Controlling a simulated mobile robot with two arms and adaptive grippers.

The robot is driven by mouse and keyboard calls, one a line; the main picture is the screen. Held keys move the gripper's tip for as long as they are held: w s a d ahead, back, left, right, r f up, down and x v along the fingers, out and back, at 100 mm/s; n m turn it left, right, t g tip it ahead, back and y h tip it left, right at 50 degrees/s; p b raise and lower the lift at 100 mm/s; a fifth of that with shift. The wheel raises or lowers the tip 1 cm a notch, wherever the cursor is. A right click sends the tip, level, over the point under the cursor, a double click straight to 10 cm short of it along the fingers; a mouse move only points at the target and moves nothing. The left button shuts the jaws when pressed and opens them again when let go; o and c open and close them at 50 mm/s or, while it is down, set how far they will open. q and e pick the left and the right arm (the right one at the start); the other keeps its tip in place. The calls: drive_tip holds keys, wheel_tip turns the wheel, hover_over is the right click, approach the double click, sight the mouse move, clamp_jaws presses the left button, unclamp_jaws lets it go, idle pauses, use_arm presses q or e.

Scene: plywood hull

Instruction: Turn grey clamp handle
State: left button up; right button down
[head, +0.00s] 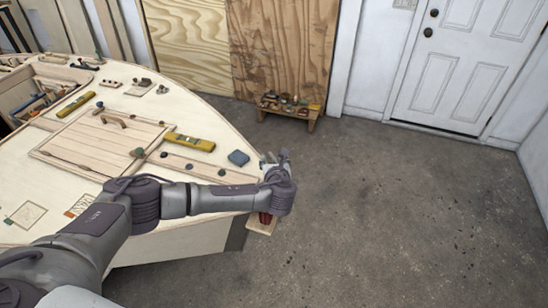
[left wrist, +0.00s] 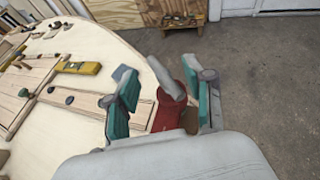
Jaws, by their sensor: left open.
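My left gripper (left wrist: 166,88) is open, with one teal-padded finger on each side of a red clamp (left wrist: 168,112) in the left wrist view. The clamp's grey handle (left wrist: 164,78) rises above the red body and leans to the upper left, between the two fingers. I cannot tell whether either finger touches it. In the head view my left gripper (head: 273,166) is at the hull's right tip, and the lower part of the red clamp (head: 265,218) shows below my wrist. My wrist hides most of the clamp there. My right gripper is not in view.
The pale plywood hull (head: 190,110) fills the left. On it are a blue-grey block (head: 239,158), a yellow level (head: 190,142) and a wooden hatch (head: 100,140). A low wooden bench (head: 290,108) stands by the back wall. The concrete floor at right is clear.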

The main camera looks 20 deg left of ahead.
use_arm(q)
drive_tip(key=shift+x, duration=1.05)
clamp_jaws()
